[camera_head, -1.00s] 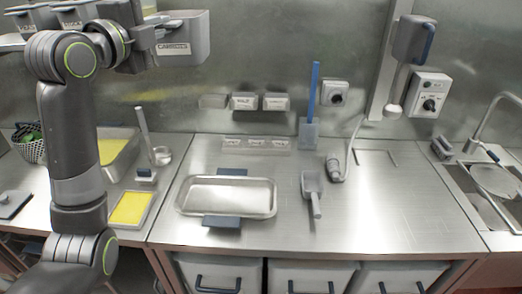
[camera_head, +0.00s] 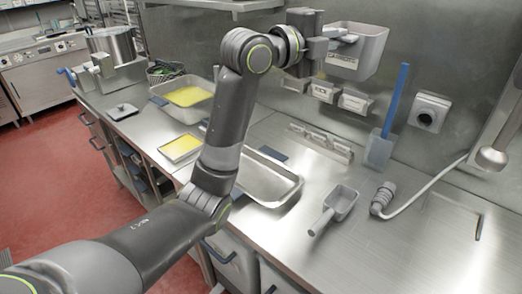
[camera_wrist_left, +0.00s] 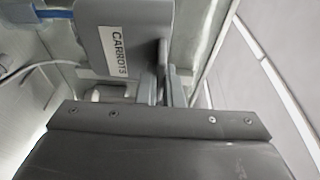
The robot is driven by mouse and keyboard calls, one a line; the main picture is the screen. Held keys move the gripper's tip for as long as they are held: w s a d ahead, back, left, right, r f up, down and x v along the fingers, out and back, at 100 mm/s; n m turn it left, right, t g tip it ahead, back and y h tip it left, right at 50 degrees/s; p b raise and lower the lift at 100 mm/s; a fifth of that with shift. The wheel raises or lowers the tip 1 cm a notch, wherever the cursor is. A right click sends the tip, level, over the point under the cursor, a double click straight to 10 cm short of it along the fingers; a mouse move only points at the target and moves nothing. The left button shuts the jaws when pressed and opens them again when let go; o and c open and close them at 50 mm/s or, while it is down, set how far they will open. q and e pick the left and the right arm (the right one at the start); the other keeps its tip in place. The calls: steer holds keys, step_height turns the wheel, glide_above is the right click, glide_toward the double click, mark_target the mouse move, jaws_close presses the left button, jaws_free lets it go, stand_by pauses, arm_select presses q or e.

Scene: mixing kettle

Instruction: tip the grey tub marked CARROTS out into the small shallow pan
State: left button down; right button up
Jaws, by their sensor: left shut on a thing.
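The grey tub marked CARROTS (camera_head: 362,50) is held up in front of the back wall, above the small wall bins, upright in the head view. My left gripper (camera_head: 326,38) is shut on its near left side. In the left wrist view the tub (camera_wrist_left: 120,28) and its label show beyond the gripper (camera_wrist_left: 168,88). The tub's contents cannot be made out. The small shallow pan (camera_head: 268,182) lies on the steel counter, below the tub and to its left, partly hidden behind my left arm. My right gripper is not in view.
A metal scoop (camera_head: 335,208) and a hose nozzle (camera_head: 383,197) lie right of the pan. A blue-handled scraper (camera_head: 388,125) leans at the wall. Trays with yellow contents (camera_head: 188,95) stand on the left. A kettle (camera_head: 112,45) is at the far left.

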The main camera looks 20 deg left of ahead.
arm_select(q)
steer(key=s+a+f+b, duration=0.3)
steer(key=a+f+b, duration=0.1)
steer(key=f, duration=0.5)
steer(key=s+a+f+h+b, duration=0.1)
steer(key=s+a+f+b, duration=0.2)
steer(key=f+b, duration=0.4)
steer(key=s+a+f+m+b, duration=0.1)
steer(key=s+a+f+b, duration=0.2)
steer(key=f, duration=0.8)
steer(key=shift+s+a+f+g+b, duration=0.15)
steer(key=shift+a+f+g+b, duration=0.25)
steer(key=shift+a+b, duration=0.65)
steer(key=shift+d, duration=0.1)
